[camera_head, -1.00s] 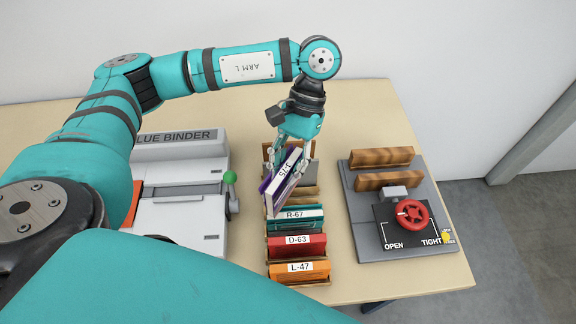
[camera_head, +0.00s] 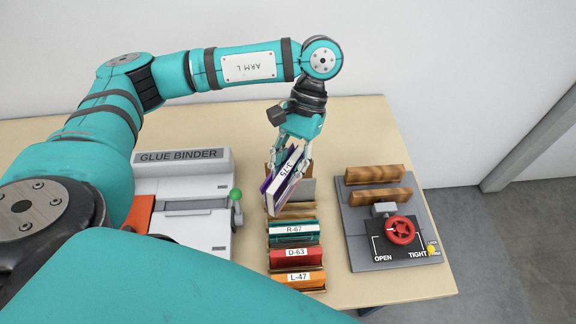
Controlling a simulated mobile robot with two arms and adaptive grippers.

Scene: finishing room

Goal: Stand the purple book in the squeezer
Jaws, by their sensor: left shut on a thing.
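The purple book (camera_head: 283,183), with a white label, is held tilted between the fingers of my left gripper (camera_head: 290,165). It is over the back part of the book rack, and I cannot tell whether it touches the rack. The squeezer (camera_head: 352,228) stands to the right, a grey base with two wooden jaws (camera_head: 379,197) at its back, a gap between them. A red handwheel (camera_head: 401,230) sits on its black panel marked OPEN and TIGHT. My right gripper does not show.
The rack (camera_head: 297,215) holds a teal book R-67 (camera_head: 293,230), a red book D-63 (camera_head: 296,256) and an orange book L-47 (camera_head: 299,279). The glue binder (camera_head: 190,200) with a green-knobbed lever (camera_head: 236,195) stands left. A narrow strip of table is bare between rack and squeezer.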

